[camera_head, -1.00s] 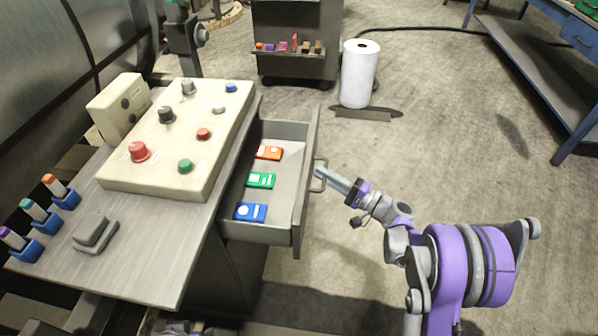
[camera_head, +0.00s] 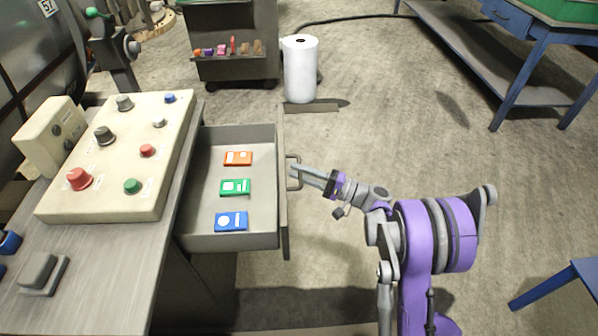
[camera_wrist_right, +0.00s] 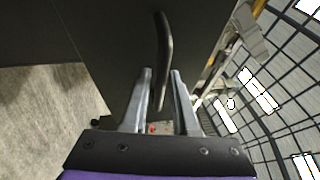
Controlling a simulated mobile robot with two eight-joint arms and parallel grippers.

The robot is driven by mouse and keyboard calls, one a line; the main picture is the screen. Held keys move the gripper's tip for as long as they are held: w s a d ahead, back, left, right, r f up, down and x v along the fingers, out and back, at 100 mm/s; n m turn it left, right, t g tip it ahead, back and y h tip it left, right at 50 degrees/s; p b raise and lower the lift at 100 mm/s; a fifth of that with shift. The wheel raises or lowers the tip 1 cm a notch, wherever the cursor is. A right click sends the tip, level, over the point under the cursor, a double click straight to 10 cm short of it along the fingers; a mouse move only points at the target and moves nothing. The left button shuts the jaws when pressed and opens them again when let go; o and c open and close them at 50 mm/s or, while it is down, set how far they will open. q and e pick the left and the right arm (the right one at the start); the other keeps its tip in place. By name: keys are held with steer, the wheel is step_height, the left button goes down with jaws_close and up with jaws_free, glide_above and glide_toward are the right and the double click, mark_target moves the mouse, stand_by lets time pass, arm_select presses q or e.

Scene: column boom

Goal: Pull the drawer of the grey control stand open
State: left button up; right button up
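The grey control stand (camera_head: 110,262) is at the left of the head view. Its drawer (camera_head: 258,190) is pulled out to the right, with its inside showing. An orange card (camera_head: 238,158), a green card (camera_head: 235,187) and a blue card (camera_head: 231,221) lie in it. The bar handle (camera_head: 296,174) is on the drawer's front panel. My right gripper (camera_head: 297,173) is at this handle. In the right wrist view, the handle (camera_wrist_right: 164,50) runs between the fingertips (camera_wrist_right: 161,72), with gaps visible beside it, so the fingers look open around it. My left gripper is out of view.
A beige control box (camera_head: 125,170) with knobs and buttons sits on the stand's top. A white roll (camera_head: 300,70) stands behind the drawer, near a dark cabinet (camera_head: 232,30). A blue-framed bench (camera_head: 480,50) is at the back right. The floor right of the drawer is mostly clear.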

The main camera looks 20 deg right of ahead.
steer(key=v, duration=1.1)
steer(key=shift+p, duration=0.35)
steer(key=shift+w, duration=0.1)
